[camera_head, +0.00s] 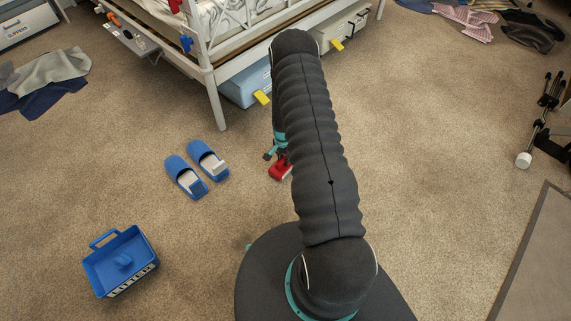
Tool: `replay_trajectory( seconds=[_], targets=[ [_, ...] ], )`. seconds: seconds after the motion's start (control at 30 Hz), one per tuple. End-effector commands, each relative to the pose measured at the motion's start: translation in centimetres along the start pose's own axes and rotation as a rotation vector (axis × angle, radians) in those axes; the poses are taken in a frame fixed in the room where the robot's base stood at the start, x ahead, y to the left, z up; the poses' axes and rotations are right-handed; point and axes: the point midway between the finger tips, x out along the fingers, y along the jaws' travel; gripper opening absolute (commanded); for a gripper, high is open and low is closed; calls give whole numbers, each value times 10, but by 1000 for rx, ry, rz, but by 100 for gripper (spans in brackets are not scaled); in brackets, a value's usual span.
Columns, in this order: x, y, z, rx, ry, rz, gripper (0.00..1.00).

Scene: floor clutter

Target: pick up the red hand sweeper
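The red hand sweeper (280,169) lies on the carpet just left of my arm, in the middle of the head view. Only its red end with a pale edge shows; the rest is hidden behind my arm and gripper. My gripper (275,152) is partly in view just above the red part, with dark and teal pieces showing. Most of it is behind my arm. I cannot tell whether its fingers touch the sweeper or are open or shut.
Blue slippers (187,176) lie left of the sweeper. A blue basket (121,262) stands at the lower left. A white bed frame (217,100) with storage boxes beneath is behind. Clothes lie at both far sides. Black stands (546,130) lie at the right.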

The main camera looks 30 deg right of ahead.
Motion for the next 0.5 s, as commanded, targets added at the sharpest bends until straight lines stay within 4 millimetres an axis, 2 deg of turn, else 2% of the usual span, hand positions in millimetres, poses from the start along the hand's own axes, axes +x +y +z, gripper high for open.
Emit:
replay_trajectory(
  seconds=[0.03, 0.07, 0.5],
  targets=[
    [0, 0, 0, 0, 0, 0, 5],
    [0, 0, 0, 0, 0, 0, 0],
    [-4, 0, 0, 0, 1, -1, 0]
  ],
)
